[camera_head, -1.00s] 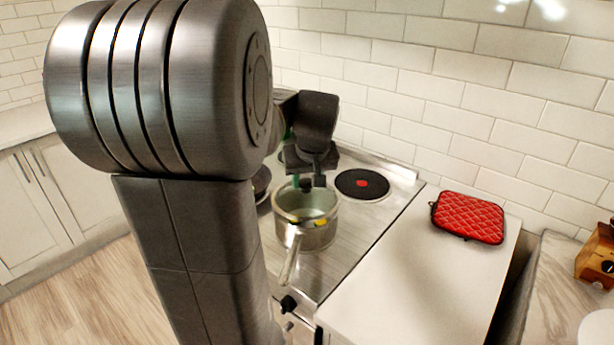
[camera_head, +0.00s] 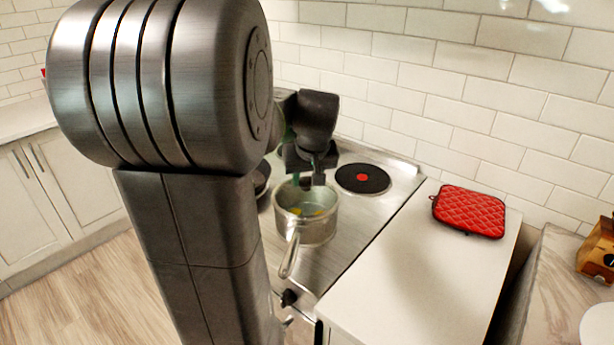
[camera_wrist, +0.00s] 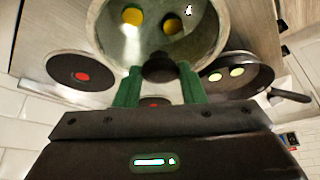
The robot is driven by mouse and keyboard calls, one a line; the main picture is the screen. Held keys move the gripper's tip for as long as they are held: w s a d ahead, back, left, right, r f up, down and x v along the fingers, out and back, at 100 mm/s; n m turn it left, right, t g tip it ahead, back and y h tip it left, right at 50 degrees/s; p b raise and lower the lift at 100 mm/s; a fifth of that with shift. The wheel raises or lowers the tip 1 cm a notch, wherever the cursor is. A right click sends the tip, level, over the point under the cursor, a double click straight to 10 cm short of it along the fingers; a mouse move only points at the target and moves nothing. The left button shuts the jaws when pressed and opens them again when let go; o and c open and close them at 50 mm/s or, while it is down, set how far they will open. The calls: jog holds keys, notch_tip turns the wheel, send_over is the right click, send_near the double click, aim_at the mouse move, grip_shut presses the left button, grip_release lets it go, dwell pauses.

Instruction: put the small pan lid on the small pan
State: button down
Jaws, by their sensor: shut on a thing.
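The small pan (camera_head: 305,228) is a steel saucepan on the stovetop, its handle pointing to the front. Yellow pieces show inside it. My gripper (camera_head: 306,181) is over the pan's back edge. In the wrist view my gripper's green fingers (camera_wrist: 159,82) are shut on the dark knob of the small pan lid (camera_wrist: 160,67). The pan (camera_wrist: 104,28) shows just beyond the knob. The lid's plate is hard to make out against the pan, and I cannot tell whether it touches the rim.
A dark frying pan (camera_wrist: 262,82) with pale round pieces stands beside the small pan. A bare burner (camera_head: 362,179) lies behind right. A red quilted pad (camera_head: 468,211) lies on the otherwise clear white counter (camera_head: 400,265). The tiled wall is close behind.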

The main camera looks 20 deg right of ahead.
jog(key=c, duration=0.8)
grip_release()
jog(key=shift+c, duration=0.2)
jog(key=v, duration=1.4)
jog(key=shift+w+f, duration=0.1)
jog(key=shift+f, duration=0.05)
jog(key=x, duration=1.3)
jog(key=shift+w+f, duration=0.1)
jog(key=shift+f, duration=0.2)
jog(key=shift+w+d+r+p, duration=0.1)
jog(key=shift+w+r+p, duration=0.05)
jog(key=shift+r+p, duration=0.3)
jog(key=shift+r, duration=0.4)
